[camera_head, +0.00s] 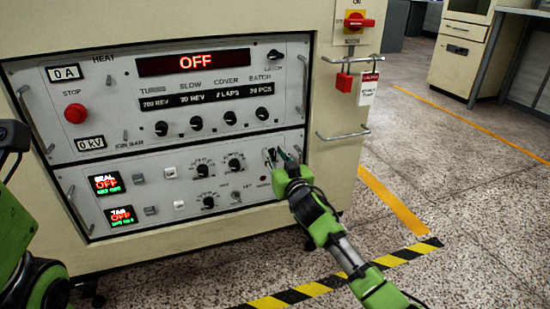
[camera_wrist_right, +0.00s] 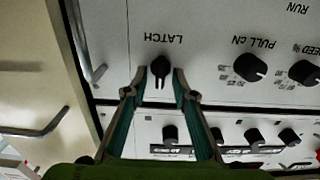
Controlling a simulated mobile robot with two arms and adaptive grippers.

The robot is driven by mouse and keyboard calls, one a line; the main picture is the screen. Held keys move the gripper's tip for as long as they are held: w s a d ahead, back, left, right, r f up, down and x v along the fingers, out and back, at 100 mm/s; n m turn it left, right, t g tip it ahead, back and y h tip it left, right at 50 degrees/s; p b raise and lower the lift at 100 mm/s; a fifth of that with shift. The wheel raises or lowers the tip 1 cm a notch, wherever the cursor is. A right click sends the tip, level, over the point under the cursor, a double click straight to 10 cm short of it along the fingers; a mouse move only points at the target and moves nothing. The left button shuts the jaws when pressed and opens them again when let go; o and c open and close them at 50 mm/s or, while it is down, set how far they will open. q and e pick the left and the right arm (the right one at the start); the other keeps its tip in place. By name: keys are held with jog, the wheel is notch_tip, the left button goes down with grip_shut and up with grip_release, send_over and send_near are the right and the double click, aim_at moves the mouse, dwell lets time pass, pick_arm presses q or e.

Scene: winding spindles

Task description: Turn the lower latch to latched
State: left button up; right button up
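The lower latch (camera_wrist_right: 160,66) is a small black knob under the label LATCH, which reads upside down in the right wrist view. Its narrow part points toward the bottom of that picture. My right gripper (camera_wrist_right: 158,74) is open, one finger on either side of the knob, with visible gaps. Whether the fingers touch the panel I cannot tell. In the head view my right gripper (camera_head: 275,157) is at the right end of the lower panel (camera_head: 150,215) and largely hides this latch. My left gripper is not clearly seen; only parts of my left arm show at the left edge.
The upper panel (camera_head: 110,105) has its own latch knob (camera_head: 275,54), a red OFF display (camera_head: 193,62) and a red stop button (camera_head: 75,113). A pull-force knob (camera_wrist_right: 250,67) sits beside the lower latch. Metal handles (camera_head: 343,134) and a red padlock (camera_head: 344,82) are on the right.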

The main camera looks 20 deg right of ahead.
grip_shut()
